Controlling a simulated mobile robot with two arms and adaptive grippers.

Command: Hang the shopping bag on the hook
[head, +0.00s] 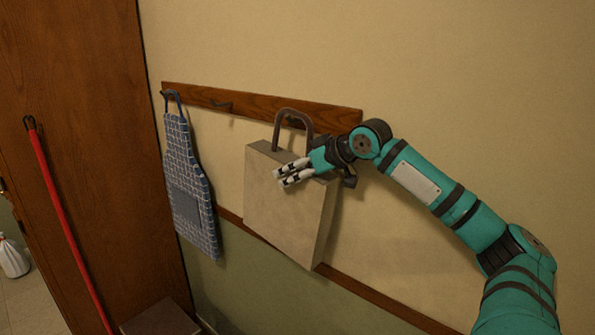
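The shopping bag (280,215) is pale beige and boxy, with a brown arched handle (293,115). It is upright against the wall, its handle in front of the dark wooden rail (335,112). Whether a hook holds the handle is hidden. My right gripper (280,179) is in front of the bag's upper part, below the handle, fingers pointing left. Its two pale fingers look a little apart, with nothing visible between them; I cannot tell if they touch the bag. My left gripper is not in view.
A blue checked apron (187,185) hangs from the rail's left hook. A red-handled pole (66,220) leans against the brown wooden panel (90,130) at left. A white bag (12,258) stands on the floor at far left. The wall right of the rail is bare.

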